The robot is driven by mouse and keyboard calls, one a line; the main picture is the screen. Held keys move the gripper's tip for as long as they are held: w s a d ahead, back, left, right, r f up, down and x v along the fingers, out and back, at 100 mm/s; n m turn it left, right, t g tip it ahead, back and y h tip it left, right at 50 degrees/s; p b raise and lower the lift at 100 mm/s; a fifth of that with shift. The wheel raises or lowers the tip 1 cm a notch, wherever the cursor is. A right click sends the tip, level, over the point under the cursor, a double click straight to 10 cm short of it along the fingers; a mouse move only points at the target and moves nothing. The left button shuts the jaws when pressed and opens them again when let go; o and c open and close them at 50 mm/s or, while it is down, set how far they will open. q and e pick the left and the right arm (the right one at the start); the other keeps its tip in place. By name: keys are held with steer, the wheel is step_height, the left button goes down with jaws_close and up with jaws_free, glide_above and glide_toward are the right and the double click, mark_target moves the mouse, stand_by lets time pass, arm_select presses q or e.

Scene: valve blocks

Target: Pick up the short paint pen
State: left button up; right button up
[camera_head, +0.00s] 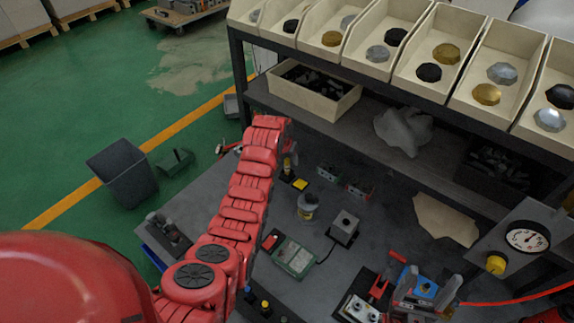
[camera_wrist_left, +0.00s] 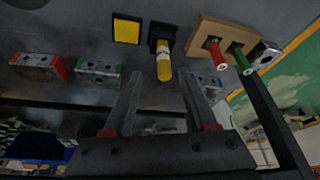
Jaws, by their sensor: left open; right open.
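A short yellow pen (camera_wrist_left: 164,62) with a pale band stands in a small black holder in the left wrist view. It also shows upright beside my left arm's end in the head view (camera_head: 287,165). My left gripper (camera_wrist_left: 158,85) is open, its two fingers pointing toward the pen with nothing clearly held between them. A red pen (camera_wrist_left: 217,56) and a green pen (camera_wrist_left: 242,62) sit in a wooden block to the right.
A yellow square (camera_wrist_left: 126,29) lies beside the pen holder. A red-ended block (camera_wrist_left: 38,66) and a green-ended block (camera_wrist_left: 97,70) are to its left. In the head view, a bottle (camera_head: 307,207) and a green device (camera_head: 293,257) stand nearby. Shelf bins (camera_head: 330,40) rise behind.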

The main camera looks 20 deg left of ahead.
mark_target(286, 162)
arm_select(q)
steer(key=shift+f, duration=0.3)
steer(key=shift+w+a+f+p, duration=0.1)
steer(key=shift+w+f+p, duration=0.05)
steer(key=shift+f+p, duration=0.45)
steer(key=shift+w+a+f+p, duration=0.15)
steer(key=shift+w+f+p, duration=0.1)
steer(key=shift+f+p, duration=0.3)
steer(key=shift+x, duration=1.4)
steer(key=shift+s, duration=0.1)
jaws_close()
